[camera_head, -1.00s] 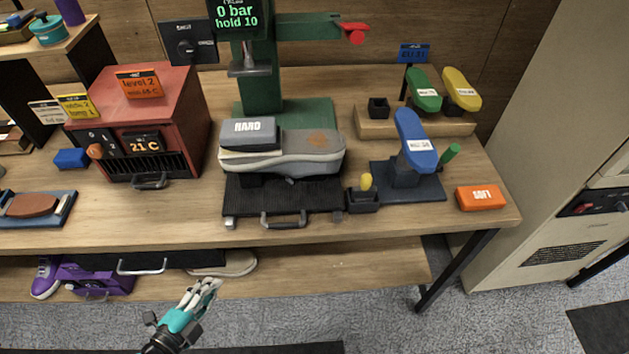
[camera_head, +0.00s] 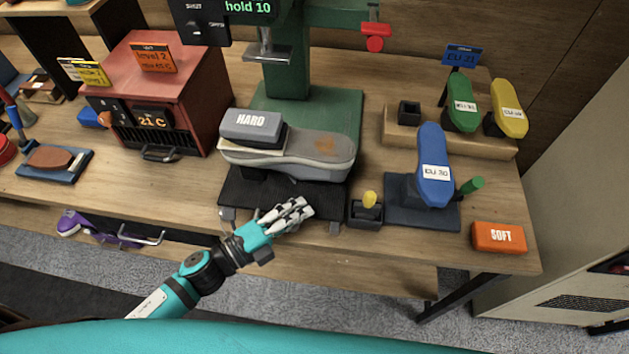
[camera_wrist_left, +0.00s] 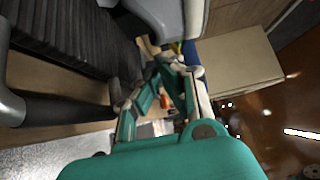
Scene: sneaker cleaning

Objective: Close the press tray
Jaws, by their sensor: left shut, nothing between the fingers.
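The black press tray (camera_head: 237,191) juts out toward me in front of the green press (camera_head: 290,80). My left gripper (camera_head: 302,212) is at the tray's front edge, fingers pointing right, and covers most of the tray handle. It is shut with nothing between the fingers; I cannot tell whether it touches the tray. In the left wrist view the ribbed tray (camera_wrist_left: 65,50) and a dark bar (camera_wrist_left: 75,114) lie left of the gripper (camera_wrist_left: 160,75). My right gripper is out of view.
Right of the tray are a small black cup (camera_head: 366,213) with a yellow-topped item, a blue shoe form (camera_head: 434,165) on a stand, and an orange SOFT block (camera_head: 499,237). A red heater box (camera_head: 160,90) stands left. Bare tabletop (camera_head: 170,185) lies left of the tray.

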